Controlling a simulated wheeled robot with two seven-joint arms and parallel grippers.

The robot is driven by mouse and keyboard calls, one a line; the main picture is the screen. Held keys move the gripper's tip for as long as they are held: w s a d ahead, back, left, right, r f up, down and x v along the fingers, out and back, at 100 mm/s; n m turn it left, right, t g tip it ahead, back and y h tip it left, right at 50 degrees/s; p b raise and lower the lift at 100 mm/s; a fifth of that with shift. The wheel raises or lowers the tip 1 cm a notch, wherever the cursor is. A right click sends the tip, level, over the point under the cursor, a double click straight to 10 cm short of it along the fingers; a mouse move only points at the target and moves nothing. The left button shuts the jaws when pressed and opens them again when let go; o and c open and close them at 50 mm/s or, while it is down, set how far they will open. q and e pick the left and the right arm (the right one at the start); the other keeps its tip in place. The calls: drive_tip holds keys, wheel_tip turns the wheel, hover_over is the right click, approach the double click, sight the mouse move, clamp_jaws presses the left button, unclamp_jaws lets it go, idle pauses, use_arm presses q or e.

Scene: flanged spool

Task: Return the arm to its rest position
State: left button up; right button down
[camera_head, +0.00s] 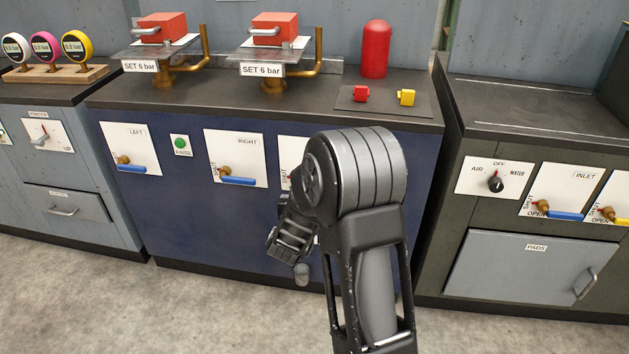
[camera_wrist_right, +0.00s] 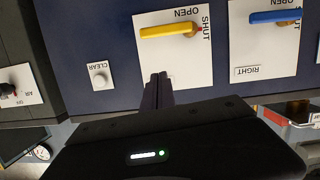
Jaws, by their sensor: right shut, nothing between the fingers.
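My right arm (camera_head: 355,180) rises from the bottom of the head view, bent at a thick black joint in front of the blue cabinet. Its lower part (camera_head: 292,238) hangs left of that joint; I cannot make out the fingertips there. In the right wrist view, my right gripper (camera_wrist_right: 157,90) has its two fingers together, with nothing between them. They point at the cabinet front, just below a white panel with a yellow valve handle (camera_wrist_right: 168,31) in that upside-down picture. I cannot tell the gap to the panel. My left gripper is not in view.
The blue cabinet (camera_head: 190,225) carries valve panels, including a blue-handled one (camera_head: 238,180). On its top stand two red blocks (camera_head: 163,27) on plates and a red cylinder (camera_head: 375,48). A grey cabinet (camera_head: 520,262) stands right. Floor (camera_head: 80,300) in front looks clear.

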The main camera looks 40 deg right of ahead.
drive_tip(key=shift+s+a, duration=0.15)
drive_tip(key=shift+a, duration=0.15)
idle(0.5)
